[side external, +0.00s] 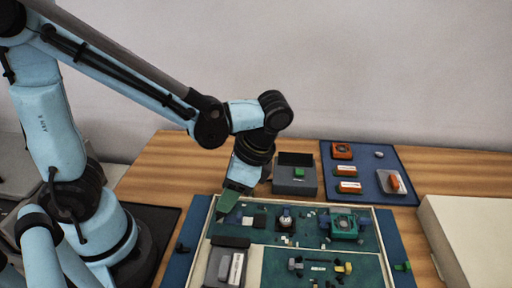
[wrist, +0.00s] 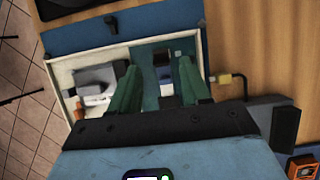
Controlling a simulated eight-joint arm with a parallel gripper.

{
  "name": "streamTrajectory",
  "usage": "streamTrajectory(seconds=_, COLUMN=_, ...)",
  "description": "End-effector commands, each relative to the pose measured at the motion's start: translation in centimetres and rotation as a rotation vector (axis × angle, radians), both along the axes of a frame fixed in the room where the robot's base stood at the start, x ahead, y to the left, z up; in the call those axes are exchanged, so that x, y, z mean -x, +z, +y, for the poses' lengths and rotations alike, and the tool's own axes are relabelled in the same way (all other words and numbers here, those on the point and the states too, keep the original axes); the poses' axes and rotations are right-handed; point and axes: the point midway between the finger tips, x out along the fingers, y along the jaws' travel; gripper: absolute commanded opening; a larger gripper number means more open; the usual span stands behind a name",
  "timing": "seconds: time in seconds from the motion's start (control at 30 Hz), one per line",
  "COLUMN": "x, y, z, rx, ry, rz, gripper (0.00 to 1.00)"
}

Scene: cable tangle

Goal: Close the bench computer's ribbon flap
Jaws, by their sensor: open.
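The bench computer is an open cream-rimmed case (side external: 386,245) with green boards; its rim also shows in the wrist view (wrist: 62,75). My gripper (side external: 229,208) hangs over the case's back left corner in the side view. In the wrist view, the two green fingers of my gripper (wrist: 158,80) stand apart over the dark board, with no object clearly held. I cannot pick out the ribbon flap with certainty; the fingers hide part of the board in both views.
A grey unit (side external: 230,268) lies in the case's front left. A dark open box (side external: 296,187) with a green block stands behind the case. A blue mat (side external: 370,188) with several orange parts lies back right. A cream box (side external: 470,235) stands at the right. Bare wood shows between them.

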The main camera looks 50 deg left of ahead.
Motion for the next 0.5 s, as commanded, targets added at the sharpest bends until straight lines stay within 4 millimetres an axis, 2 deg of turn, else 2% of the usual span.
streamTrajectory(seconds=0.3, x=-1.3, y=4.3, z=-1.4, rx=0.000, ry=-0.001, rz=0.000, gripper=0.47)
streamTrajectory(seconds=0.5, x=-1.9, y=6.2, z=-1.9, rx=-0.001, ry=0.000, rz=0.001, gripper=0.47)
